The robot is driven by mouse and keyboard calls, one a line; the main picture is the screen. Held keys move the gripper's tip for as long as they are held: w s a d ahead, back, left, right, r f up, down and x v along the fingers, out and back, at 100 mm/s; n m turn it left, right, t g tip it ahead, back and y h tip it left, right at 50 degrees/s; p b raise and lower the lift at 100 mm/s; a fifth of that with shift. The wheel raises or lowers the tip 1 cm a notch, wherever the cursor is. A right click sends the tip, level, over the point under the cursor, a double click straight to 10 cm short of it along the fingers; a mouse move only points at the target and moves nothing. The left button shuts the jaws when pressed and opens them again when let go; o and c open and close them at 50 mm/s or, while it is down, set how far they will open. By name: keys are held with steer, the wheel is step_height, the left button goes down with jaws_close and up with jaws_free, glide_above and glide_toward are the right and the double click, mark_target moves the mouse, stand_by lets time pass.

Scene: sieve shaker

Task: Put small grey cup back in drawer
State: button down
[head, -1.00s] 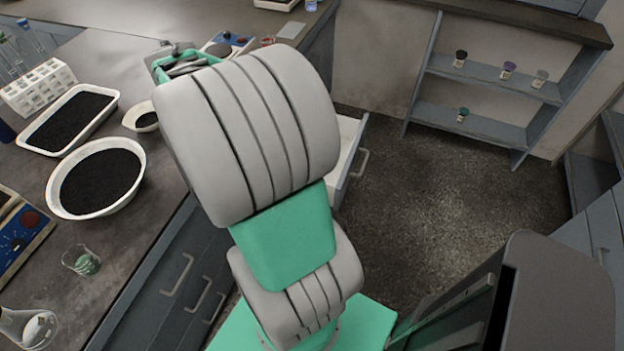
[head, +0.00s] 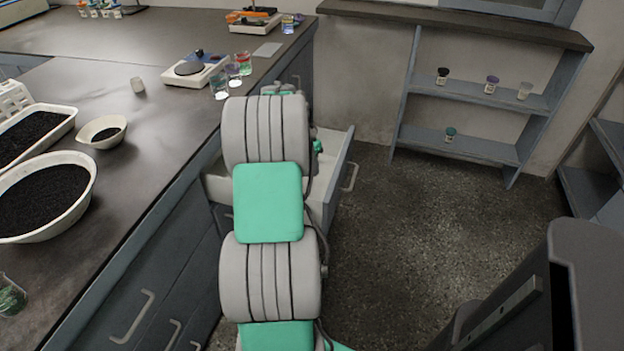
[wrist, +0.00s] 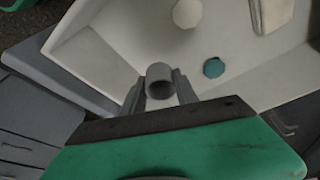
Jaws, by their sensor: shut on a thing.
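The small grey cup (wrist: 160,74) is in the wrist view, round and hollow, pinched between the two fingers of my gripper (wrist: 159,88). My gripper is shut on it and holds it over the open drawer (wrist: 108,60). The drawer has pale inner walls and also shows in the head view (head: 340,178), pulled out from under the bench. In the head view my arm hides the cup, the gripper's fingers and part of the drawer. I cannot tell how high above the drawer floor the cup is.
A low shelf (head: 470,95) stands behind; the floor right of the drawer is clear.

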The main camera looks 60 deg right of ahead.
glide_above(314, 182)
steer(key=a, duration=0.1)
step_height(314, 182, down, 6)
steer(key=shift+w+r+b, duration=0.1)
steer(key=shift+r+b, duration=0.15)
steer(key=shift+b, duration=0.1)
steer(key=shift+f, duration=1.45)
steer(key=shift+f+b, duration=0.2)
steer(key=shift+b, duration=0.15)
steer(key=c, duration=0.9)
jaws_free()
steer(key=shift+c, duration=0.2)
steer(key=shift+r, duration=0.1)
